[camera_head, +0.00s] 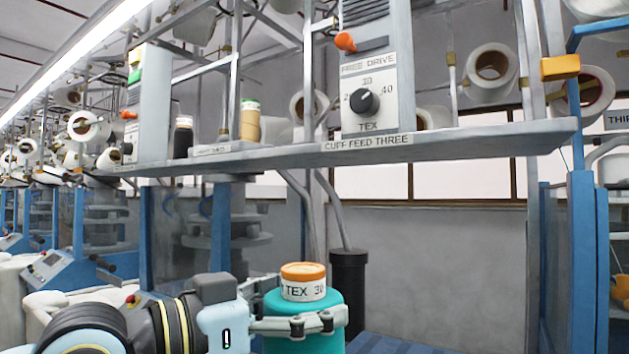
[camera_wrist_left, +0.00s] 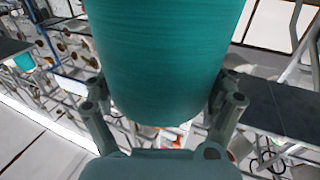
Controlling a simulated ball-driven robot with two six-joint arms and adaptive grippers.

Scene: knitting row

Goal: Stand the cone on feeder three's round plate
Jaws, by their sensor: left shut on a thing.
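The teal cone (camera_head: 312,345) is upright at the bottom centre of the head view, with an orange-banded cream top reading "TEX 30". My left gripper (camera_head: 322,318) is shut around its side. In the left wrist view the cone (camera_wrist_left: 165,60) fills the upper middle, between the two fingers of the left gripper (camera_wrist_left: 162,103). A grey shelf (camera_head: 500,143) labelled "CUFF FEED THREE" runs above and beyond the cone. On it stands a feeder panel (camera_head: 375,75) with a black knob. I cannot make out the round plate. My right gripper is not in view.
A black cone (camera_head: 183,137) and a tan cone (camera_head: 250,121) stand on the shelf at left. Blue posts (camera_head: 581,230) rise at right. A dark cylinder (camera_head: 348,275) with a grey pipe is just behind the held cone. Open space lies to the cone's right, below the shelf.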

